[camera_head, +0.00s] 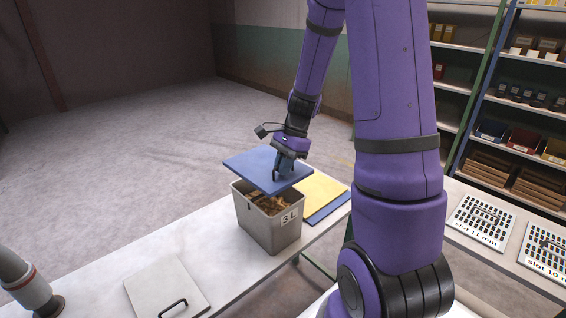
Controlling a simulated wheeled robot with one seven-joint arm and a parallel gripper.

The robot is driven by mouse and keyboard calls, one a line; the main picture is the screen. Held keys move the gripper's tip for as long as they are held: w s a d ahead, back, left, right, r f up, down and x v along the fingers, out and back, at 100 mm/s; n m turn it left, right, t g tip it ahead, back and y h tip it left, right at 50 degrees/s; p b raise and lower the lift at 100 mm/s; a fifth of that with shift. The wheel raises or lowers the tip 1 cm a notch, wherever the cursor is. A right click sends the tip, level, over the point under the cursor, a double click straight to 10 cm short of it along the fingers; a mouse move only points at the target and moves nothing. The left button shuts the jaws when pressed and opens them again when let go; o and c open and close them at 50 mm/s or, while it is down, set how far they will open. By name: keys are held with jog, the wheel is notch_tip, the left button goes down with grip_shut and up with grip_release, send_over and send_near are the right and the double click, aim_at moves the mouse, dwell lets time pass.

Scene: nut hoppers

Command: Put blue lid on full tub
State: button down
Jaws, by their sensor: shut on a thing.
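The blue lid (259,169) is a flat board held by my gripper (284,173), which is shut on it near its middle. The lid is tilted and hangs over the tub (264,226). The grey tub is marked 3 L and stands on the white bench. It is filled with brown pieces that show under the lid's near edge. The lid covers the tub's far part from view, and I cannot tell whether it touches the rim. The lid's handle is mostly hidden by my gripper.
A yellow lid (322,186) lies over another blue board (329,208) right of the tub. A white lid with a black handle (165,289) lies at the front left. A grey pipe-like object (20,280) stands at the left edge. Shelves (515,90) and slotted boards (480,222) are at right.

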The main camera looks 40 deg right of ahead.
jog(key=shift+f, duration=4.25)
jog(key=c, duration=1.2)
grip_release()
jog(key=shift+o, duration=0.2)
jog(key=v, duration=1)
jog(key=shift+d+r, duration=0.1)
jog(key=shift+r, duration=0.25)
